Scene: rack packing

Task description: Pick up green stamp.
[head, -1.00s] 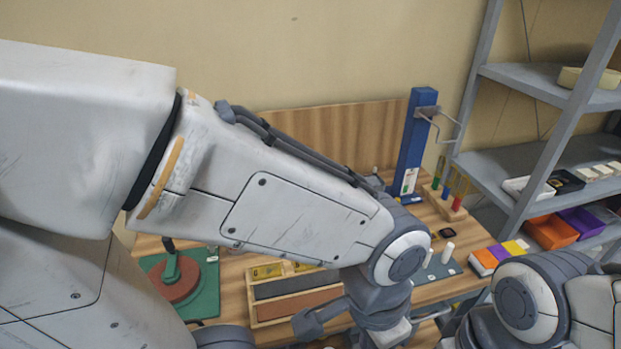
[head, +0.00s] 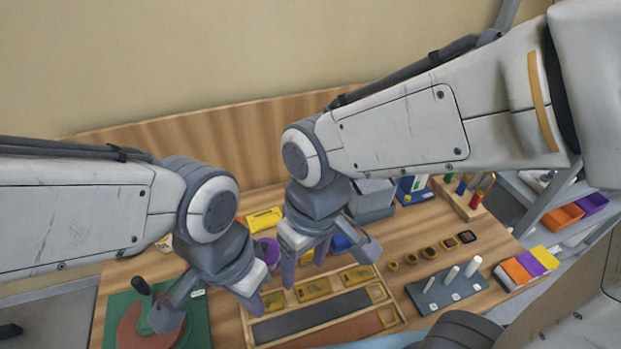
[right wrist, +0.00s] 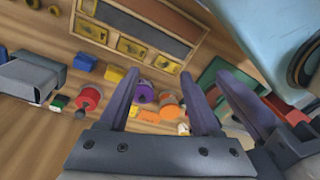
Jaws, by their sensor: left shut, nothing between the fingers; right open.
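A small green piece (right wrist: 60,102), probably the green stamp, lies on the table left of a red stamp (right wrist: 89,97) in the right wrist view. I cannot make it out in the head view, where my arms cover part of the table. My right gripper (head: 305,262) is open, pointing down over the table behind the tray. In the right wrist view its fingers (right wrist: 160,75) frame a purple stamp (right wrist: 145,92), with nothing held; the green piece lies outside them, to the left. My left gripper (head: 258,302) is shut and empty near the tray's left edge.
A wooden tray (head: 398,304) with brass pieces and pads lies in front. A green mat (head: 198,322) with a red disc is at left. A yellow block (head: 264,219) stands behind. A grey plate (head: 432,300) with white pegs is at right. The two grippers are close together.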

